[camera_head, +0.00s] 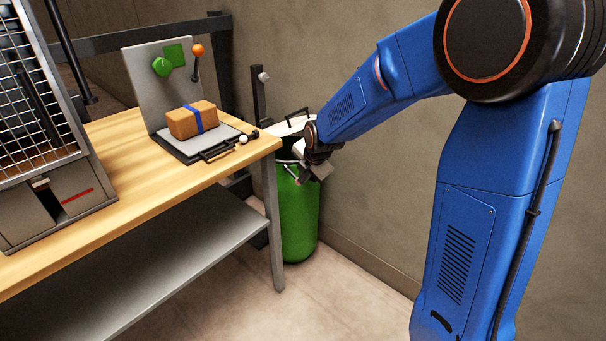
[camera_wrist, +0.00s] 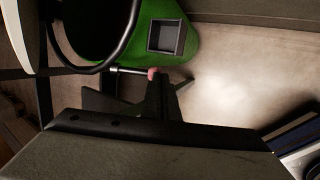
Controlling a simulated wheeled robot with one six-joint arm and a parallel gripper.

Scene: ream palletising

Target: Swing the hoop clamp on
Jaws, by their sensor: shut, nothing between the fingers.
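A green bin (camera_head: 299,222) stands on the floor behind the right end of the bench. In the wrist view its green side (camera_wrist: 195,50) and dark opening (camera_wrist: 92,28) show. A dark curved bar (camera_wrist: 128,45) crosses the opening; I cannot tell whether it is the hoop clamp or a handle. A thin rod (camera_wrist: 125,70) with a pinkish-red tip (camera_wrist: 152,73) runs beside the rim. My gripper (camera_head: 318,172) is at the bin's upper right edge, shut and empty. In the wrist view its fingers (camera_wrist: 161,92) are close to the red tip; contact is unclear.
A white lid-like piece (camera_head: 291,126) with a black handle is raised behind the bin. The wooden bench (camera_head: 110,178) at left holds an orange package (camera_head: 192,120) on a grey plate and a wire cage (camera_head: 35,100). A wall is close behind; floor in front is clear.

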